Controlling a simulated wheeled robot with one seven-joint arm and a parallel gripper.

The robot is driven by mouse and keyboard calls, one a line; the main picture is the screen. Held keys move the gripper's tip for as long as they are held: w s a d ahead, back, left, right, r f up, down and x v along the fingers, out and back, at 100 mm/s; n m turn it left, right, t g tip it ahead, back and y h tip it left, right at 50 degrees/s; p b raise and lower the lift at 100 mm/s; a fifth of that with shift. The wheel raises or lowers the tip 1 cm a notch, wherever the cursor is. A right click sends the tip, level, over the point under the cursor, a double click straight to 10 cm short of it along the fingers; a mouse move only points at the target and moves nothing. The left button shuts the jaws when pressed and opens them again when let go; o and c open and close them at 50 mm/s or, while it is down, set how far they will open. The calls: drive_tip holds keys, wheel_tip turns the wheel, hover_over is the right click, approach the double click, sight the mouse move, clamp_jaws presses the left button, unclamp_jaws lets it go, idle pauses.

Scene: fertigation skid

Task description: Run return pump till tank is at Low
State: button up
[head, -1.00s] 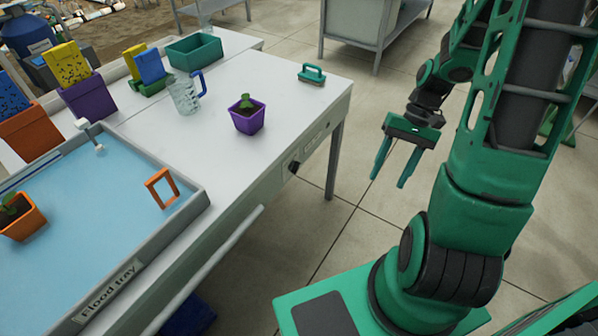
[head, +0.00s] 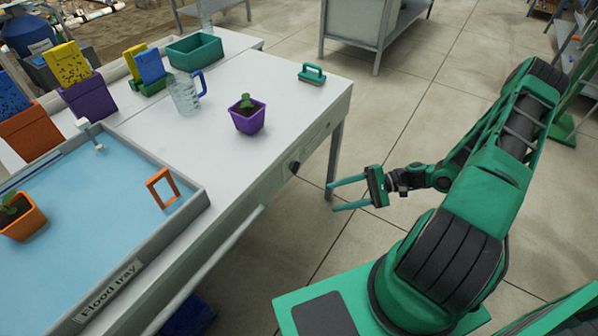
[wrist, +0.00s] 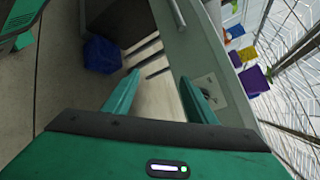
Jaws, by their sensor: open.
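A dark switch or knob (head: 293,167) sits on the front apron of the white bench; its setting is too small to read. In the wrist view a light plate (wrist: 211,84) on the bench front shows just beyond the right finger, partly hidden by it. The flood tray (head: 197,200) at left holds blue water, with its name label on the front wall. No tank level mark is readable. My gripper (head: 333,197) is open and empty, to the right of the bench front and pointing towards it. It also shows in the wrist view (wrist: 159,76).
An orange pot (head: 22,222) and an orange frame (head: 152,193) are in the tray. A purple pot (head: 248,122), a clear jug (head: 183,97) and a green-handled brush (head: 312,77) stand on the bench (head: 290,90). A blue crate (wrist: 102,55) is low beneath it.

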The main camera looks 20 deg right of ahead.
sight(298, 169)
drive_tip(key=w+a+m+t, duration=0.2)
drive_tip(key=w+t, duration=0.1)
drive_tip(key=w, duration=0.1)
drive_tip(key=w+a+r+m+t+y, duration=0.1)
drive_tip(key=w+a+m+t, duration=0.1)
drive_tip(key=w+a+t, duration=0.1)
drive_tip(key=w+a+r+m+t, duration=0.1)
drive_tip(key=w+a+m+t, duration=0.1)
drive_tip(key=w+a+t, duration=0.1)
drive_tip(key=shift+w+r+t, duration=0.1)
drive_tip(key=shift+w+t, duration=0.4)
drive_tip(key=shift+w, duration=0.55)
